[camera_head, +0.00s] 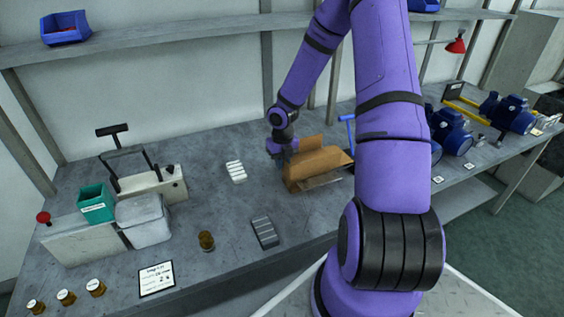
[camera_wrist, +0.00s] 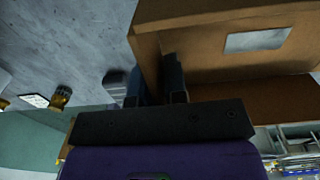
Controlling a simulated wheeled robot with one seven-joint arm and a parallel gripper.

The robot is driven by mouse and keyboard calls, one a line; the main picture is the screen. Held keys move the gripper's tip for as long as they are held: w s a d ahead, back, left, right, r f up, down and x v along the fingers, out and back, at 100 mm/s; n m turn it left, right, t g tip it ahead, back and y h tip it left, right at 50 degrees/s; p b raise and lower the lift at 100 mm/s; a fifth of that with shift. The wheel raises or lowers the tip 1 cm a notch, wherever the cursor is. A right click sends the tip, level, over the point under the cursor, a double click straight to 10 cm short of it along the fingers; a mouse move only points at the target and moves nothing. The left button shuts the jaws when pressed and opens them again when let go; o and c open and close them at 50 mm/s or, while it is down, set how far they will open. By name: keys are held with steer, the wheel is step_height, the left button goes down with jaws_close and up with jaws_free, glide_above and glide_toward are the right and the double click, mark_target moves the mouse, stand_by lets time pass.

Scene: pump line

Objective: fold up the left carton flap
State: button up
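The brown cardboard carton (camera_head: 322,162) stands on the grey bench right of centre in the head view, with at least one panel standing up and another sloping out to the right. My gripper (camera_head: 283,151) is at the carton's left side, by an upright-looking brown panel. In the wrist view my gripper's two dark fingers (camera_wrist: 155,84) lie on either side of a narrow brown carton panel (camera_wrist: 150,52). Whether they press on it cannot be told. The carton's wall with a pale label (camera_wrist: 257,40) fills the upper right. The panel's lower part is hidden by the gripper.
A white ribbed piece (camera_head: 236,172) and a grey ribbed block (camera_head: 265,231) lie left of the carton. A blue-handled tool (camera_head: 348,128) stands behind it. Brown jars, a teal bin (camera_head: 96,203) and a sealer-like device (camera_head: 150,185) occupy the left. Blue pumps (camera_head: 450,130) stand right.

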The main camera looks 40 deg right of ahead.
steer(key=shift+o, duration=1.1)
step_height(320, 180, up, 11)
stand_by(0.5)
